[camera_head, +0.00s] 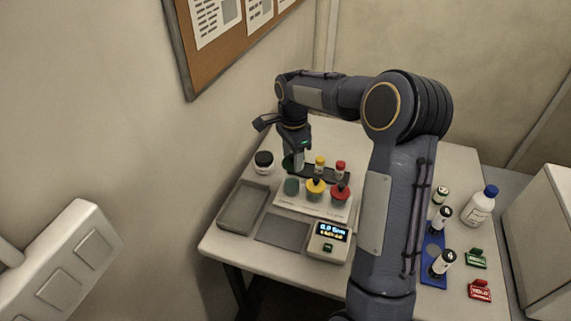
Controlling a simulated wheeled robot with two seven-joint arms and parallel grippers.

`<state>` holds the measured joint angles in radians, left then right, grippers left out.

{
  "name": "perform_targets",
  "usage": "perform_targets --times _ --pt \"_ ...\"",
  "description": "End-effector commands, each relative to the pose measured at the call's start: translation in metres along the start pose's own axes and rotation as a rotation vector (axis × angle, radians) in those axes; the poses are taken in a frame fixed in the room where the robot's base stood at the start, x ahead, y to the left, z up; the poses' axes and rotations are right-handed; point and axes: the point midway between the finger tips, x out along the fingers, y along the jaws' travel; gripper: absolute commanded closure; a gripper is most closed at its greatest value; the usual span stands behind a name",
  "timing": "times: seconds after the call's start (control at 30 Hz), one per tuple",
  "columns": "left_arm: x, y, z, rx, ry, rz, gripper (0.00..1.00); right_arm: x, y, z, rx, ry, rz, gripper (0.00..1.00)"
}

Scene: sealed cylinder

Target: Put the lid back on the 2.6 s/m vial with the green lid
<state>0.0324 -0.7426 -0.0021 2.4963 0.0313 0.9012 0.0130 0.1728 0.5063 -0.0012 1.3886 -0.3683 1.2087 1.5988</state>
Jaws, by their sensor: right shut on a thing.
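My right gripper (294,162) points down at the left end of a dark rack (305,175) on the table. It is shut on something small. A green part, apparently the green lid (287,163), shows at its fingertips; the gripper hides most of it, and I cannot tell whether a vial is under it. A yellow-lidded vial (320,164) and a red-lidded vial (340,168) stand upright to its right in the rack. No 2.6 s/m label is readable. My left gripper is not in view.
In front stand a dark green jar (291,187), a yellow one (315,189) and a red one (340,191) on a white device (320,208). A grey tray (243,207) and a black-lidded jar (263,162) are left.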

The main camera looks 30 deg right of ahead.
Motion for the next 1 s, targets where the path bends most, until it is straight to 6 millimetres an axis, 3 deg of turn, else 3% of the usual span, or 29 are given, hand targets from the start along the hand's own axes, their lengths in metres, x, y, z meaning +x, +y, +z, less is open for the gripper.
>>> perform_targets --times 0.27,0.73,1.0 --pt "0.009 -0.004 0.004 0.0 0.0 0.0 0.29 0.014 -0.001 -0.002 0.003 0.001 0.0 0.71" --pt "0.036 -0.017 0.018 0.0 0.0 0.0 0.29 0.057 -0.001 -0.001 0.001 0.0 0.0 0.71" --pt "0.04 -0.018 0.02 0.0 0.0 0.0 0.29 0.065 -0.001 -0.001 0.002 0.001 0.0 0.71"
